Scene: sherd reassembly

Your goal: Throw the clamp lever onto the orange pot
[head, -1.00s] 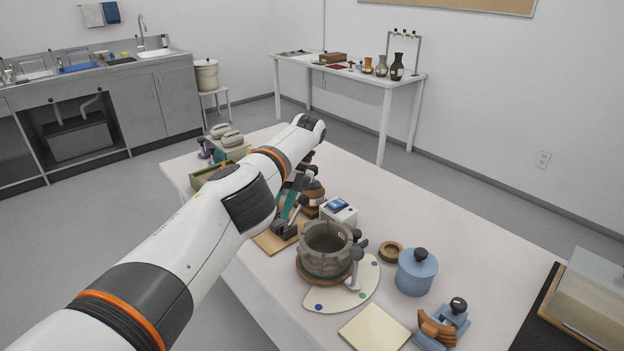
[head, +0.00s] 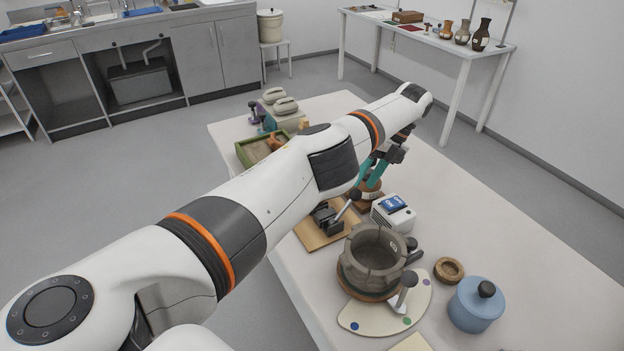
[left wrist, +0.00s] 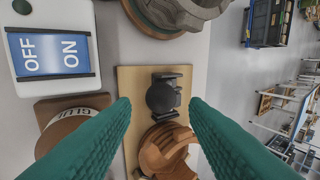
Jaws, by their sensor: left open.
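The black toggle clamp (head: 326,220) sits on a wooden board (head: 312,240). Its lever (head: 344,208) slants up and to the right to a round knob. In the left wrist view the lever's knob (left wrist: 161,98) points towards the camera, between and beyond the fingers. The orange-brown pot (left wrist: 166,152), with a jagged shape, is on the board beside the clamp. My arm hides it in the head view. My left gripper (left wrist: 160,106) has teal fingers, open and empty, above the clamp; it also shows in the head view (head: 371,170). My right gripper is not in view.
A grey pot (head: 374,262) stands near a white switch box (head: 393,214) and a brown glue pot (left wrist: 70,122). A blue lidded jar (head: 474,308) and wooden ring (head: 449,270) are at right. A green tray (head: 250,150) lies behind my arm. The table's right side is clear.

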